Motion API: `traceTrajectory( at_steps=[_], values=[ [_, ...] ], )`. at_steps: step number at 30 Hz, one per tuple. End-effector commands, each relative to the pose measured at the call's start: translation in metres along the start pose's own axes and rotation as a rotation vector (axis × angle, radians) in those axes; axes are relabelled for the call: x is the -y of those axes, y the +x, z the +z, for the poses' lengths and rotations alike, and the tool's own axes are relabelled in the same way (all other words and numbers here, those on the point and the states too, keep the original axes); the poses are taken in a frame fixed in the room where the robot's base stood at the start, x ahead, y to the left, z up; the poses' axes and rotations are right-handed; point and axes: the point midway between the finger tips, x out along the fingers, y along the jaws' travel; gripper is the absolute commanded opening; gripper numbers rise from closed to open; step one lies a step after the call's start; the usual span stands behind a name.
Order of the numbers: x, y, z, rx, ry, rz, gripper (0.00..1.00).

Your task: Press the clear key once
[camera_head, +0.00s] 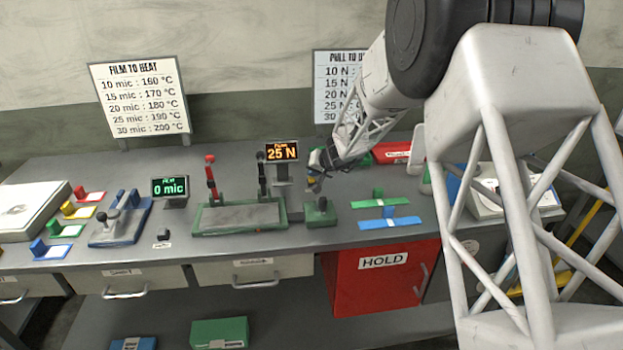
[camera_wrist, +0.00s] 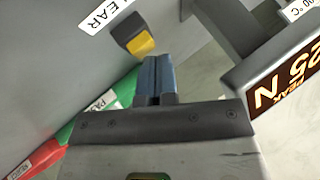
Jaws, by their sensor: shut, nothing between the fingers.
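The clear key is a yellow-topped block (camera_wrist: 140,44) on a dark base, in the wrist view. A white label (camera_wrist: 112,14) reading "…LEAR", partly cut off by the frame edge, lies beside it. My gripper (camera_wrist: 156,60) is shut and empty, its blue-grey fingertips just right of and below the key in that view. Whether they touch it I cannot tell. In the head view my gripper (camera_head: 314,183) is low over the bench, above a green block fixture. The key cannot be made out clearly there.
An orange "25 N" display (camera_head: 282,151) stands left of my gripper and shows close by in the wrist view (camera_wrist: 290,82). A green lever press (camera_head: 240,217) is to the left. Green and blue strips (camera_head: 392,223) lie to the right. A red HOLD bin (camera_head: 372,290) is below.

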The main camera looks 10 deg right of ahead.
Motion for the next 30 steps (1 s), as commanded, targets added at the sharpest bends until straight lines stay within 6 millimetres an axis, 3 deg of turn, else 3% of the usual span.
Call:
traceTrajectory(
  at_steps=[30],
  values=[
    [0.0045,-0.0059,-0.0045,-0.001,0.000,-0.001,0.00]
  ],
)
